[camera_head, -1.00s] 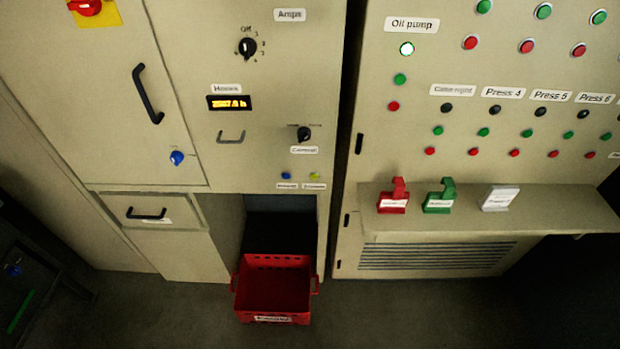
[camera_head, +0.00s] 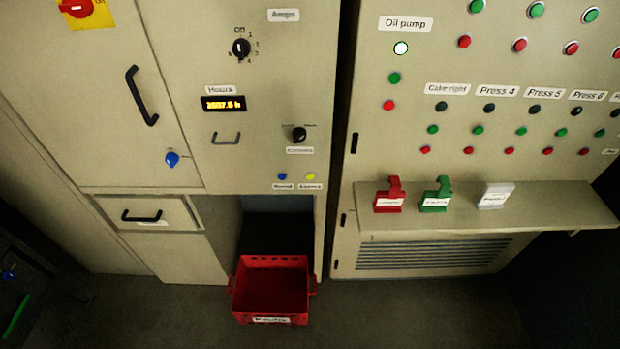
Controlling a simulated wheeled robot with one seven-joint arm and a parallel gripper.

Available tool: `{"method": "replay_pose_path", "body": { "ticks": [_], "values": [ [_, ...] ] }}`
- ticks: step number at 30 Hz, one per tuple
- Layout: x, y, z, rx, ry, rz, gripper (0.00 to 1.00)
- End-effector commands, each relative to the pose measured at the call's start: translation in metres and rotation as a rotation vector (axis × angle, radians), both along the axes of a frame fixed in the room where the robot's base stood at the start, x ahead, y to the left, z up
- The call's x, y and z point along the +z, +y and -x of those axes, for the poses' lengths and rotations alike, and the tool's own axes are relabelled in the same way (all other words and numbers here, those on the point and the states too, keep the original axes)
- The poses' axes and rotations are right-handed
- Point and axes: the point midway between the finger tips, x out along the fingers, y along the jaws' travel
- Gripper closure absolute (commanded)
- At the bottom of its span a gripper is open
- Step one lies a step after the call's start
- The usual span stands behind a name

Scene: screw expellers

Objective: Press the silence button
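No label that I can read says silence. A small blue button (camera_head: 282,176) and a small yellow button (camera_head: 311,176) sit low on the left cabinet's panel, each above a small white label too blurred to read surely. A black selector knob (camera_head: 299,134) is above them, over another unreadable label. A larger blue knob (camera_head: 172,159) is on the cabinet door to the left. My gripper is not in view.
The right cabinet has rows of green, red and black buttons under an "Oil pump" label (camera_head: 405,24). A shelf (camera_head: 560,207) juts out below, bearing red, green and white labelled pieces. A red crate (camera_head: 270,318) stands on the floor before an open bay.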

Motion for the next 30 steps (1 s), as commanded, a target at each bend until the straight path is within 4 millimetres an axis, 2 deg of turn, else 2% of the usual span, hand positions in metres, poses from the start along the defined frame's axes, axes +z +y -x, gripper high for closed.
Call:
{"method": "replay_pose_path", "body": {
  "ticks": [1,3,30],
  "values": [
    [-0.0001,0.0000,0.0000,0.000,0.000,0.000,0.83],
    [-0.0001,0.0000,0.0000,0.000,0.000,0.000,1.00],
    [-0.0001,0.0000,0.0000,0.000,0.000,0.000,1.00]
  ]
}}
